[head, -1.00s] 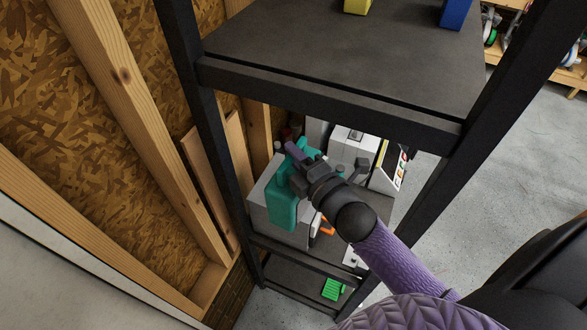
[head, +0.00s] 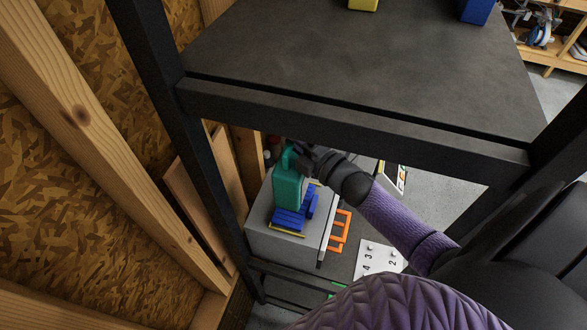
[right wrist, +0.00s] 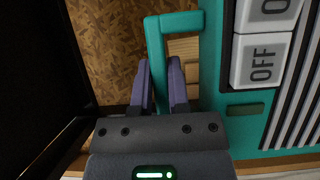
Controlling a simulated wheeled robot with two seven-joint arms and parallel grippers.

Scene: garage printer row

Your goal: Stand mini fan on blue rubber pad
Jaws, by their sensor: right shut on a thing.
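The teal mini fan (head: 287,188) is upright over the grey box on the lower shelf level. Its switch plate marked OFF, its striped grille and its teal handle (right wrist: 157,60) show in the right wrist view. My right gripper (head: 298,158) is shut on that handle, with a purple finger (right wrist: 177,85) on either side. Blue ribbed pieces (head: 288,219) with a yellow edge, likely the blue rubber pad, lie on the grey box just in front of the fan's lower end. I cannot tell whether the fan touches them. My left gripper is not in view.
The dark upper shelf (head: 350,75) overhangs my right arm, and a black post (head: 175,120) stands at left. The grey box (head: 282,246) is under the fan. An orange frame (head: 340,232) and a white numbered card (head: 378,262) lie to its right.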

